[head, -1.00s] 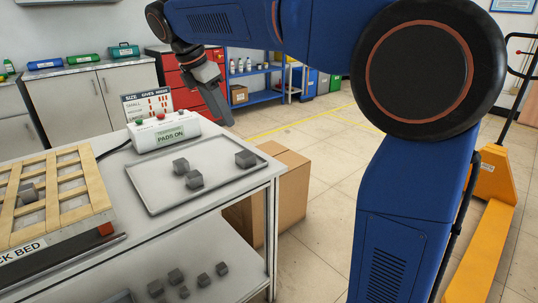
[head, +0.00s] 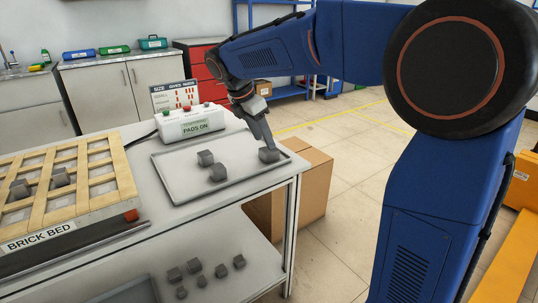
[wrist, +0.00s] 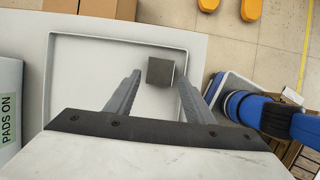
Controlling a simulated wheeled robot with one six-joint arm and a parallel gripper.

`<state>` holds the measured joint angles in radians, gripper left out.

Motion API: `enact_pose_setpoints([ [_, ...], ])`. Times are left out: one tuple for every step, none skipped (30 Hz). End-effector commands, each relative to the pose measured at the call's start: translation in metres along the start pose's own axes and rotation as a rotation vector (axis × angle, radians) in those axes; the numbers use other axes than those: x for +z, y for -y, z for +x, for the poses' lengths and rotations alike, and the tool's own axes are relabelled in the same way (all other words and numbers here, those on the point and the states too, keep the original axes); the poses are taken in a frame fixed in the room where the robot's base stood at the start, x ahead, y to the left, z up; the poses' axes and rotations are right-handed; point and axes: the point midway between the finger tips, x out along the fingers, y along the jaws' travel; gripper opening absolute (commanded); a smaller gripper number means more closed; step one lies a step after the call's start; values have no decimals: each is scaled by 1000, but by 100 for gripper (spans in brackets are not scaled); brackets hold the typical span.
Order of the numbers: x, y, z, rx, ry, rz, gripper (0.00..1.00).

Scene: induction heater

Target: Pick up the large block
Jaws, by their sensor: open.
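A dark grey block (head: 269,155) sits at the right end of the shallow grey tray (head: 180,195) on the table. My gripper (head: 266,141) is just above this block and points down at it. In the wrist view the same block (wrist: 160,72) lies between the two finger lines, nearer the right finger. The gripper (wrist: 157,85) is open and nothing is held. Two more grey blocks stand in the tray to the left, one behind (head: 206,158) and one in front (head: 218,173). Whether the fingers touch the block cannot be told.
A white box marked "PADS ON" (head: 190,125) stands behind the tray, with a size sign (head: 175,95) behind it. The wooden-slatted brick bed (head: 70,200) is at left. Several smaller blocks (head: 198,272) lie on the lower shelf. A cardboard box (head: 312,185) stands right of the table.

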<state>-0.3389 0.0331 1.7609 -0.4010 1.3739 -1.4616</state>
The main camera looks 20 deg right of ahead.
Motion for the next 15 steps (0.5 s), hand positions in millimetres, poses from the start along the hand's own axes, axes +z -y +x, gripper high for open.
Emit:
enact_pose_setpoints([
  [0, 0, 2, -1, 0, 0, 48],
  [0, 0, 4, -1, 0, 0, 48],
  [0, 0, 6, -2, 0, 0, 48],
  [-1, 1, 10, -2, 0, 0, 48],
  [-1, 1, 13, -3, 0, -1, 48],
  [-2, 1, 18, -2, 0, -1, 48],
  [-2, 1, 23, -3, 0, -1, 48],
  [-3, 1, 27, -3, 0, -1, 48],
  [-4, 1, 33, -2, 0, -1, 48],
  [-3, 1, 37, -2, 0, 0, 48],
  [-3, 1, 40, -2, 0, 0, 48],
  [-3, 1, 44, -2, 0, 1, 48],
  [-3, 1, 47, -1, 0, 1, 48],
  [-3, 1, 49, -1, 0, 1, 48],
  [-3, 1, 52, -2, 0, 1, 48],
])
